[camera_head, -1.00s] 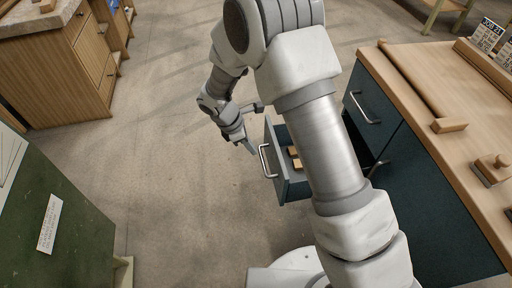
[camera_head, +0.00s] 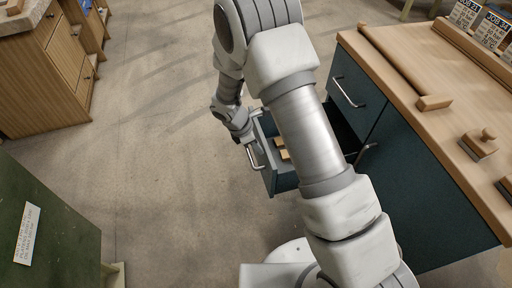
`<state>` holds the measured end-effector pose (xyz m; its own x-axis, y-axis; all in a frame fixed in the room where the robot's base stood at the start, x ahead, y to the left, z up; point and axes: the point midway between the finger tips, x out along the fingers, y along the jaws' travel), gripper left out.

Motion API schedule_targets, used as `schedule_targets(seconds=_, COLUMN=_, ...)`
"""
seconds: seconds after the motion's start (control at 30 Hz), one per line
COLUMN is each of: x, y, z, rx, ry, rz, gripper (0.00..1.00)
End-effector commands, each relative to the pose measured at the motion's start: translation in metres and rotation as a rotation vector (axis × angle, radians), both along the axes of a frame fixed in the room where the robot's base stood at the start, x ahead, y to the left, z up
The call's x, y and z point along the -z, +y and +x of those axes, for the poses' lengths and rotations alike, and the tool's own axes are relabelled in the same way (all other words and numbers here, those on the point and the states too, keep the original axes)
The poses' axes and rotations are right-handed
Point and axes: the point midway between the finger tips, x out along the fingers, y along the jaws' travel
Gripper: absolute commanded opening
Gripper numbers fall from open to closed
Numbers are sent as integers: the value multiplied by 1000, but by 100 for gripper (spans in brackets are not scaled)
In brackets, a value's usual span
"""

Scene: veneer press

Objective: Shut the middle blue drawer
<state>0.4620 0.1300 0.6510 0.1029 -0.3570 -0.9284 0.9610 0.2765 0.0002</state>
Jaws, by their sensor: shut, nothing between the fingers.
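The middle blue drawer (camera_head: 287,183) stands pulled out from the dark blue cabinet (camera_head: 415,185) under the wooden worktop. Its bar handle (camera_head: 253,158) faces left, and wooden blocks (camera_head: 282,148) lie inside. My arm crosses in front of the gap between drawer and cabinet and hides part of the drawer. My gripper (camera_head: 257,148) is shut and empty, low at the drawer's front, by the upper end of the handle. I cannot tell whether it touches the front.
The worktop (camera_head: 400,90) carries a long wooden piece and a wooden-handled block (camera_head: 479,143). A closed front with a handle (camera_head: 349,93) is behind the open drawer. A green box (camera_head: 45,225) stands at lower left, wooden cabinets (camera_head: 45,75) at upper left. The floor between is clear.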

Motion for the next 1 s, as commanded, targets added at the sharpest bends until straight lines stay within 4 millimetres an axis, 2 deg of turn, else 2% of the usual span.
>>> schedule_targets(seconds=0.17, x=0, y=-2, z=1, rx=1, ry=0, rz=0, gripper=0)
schedule_targets(seconds=0.37, x=-1, y=-22, z=6, rx=4, ry=1, rz=0, gripper=0)
schedule_targets(seconds=0.57, x=-1, y=-65, z=17, rx=8, ry=1, rz=-2, gripper=0)
schedule_targets(seconds=1.0, x=-2, y=-180, z=51, rx=8, ry=0, rz=-1, gripper=0)
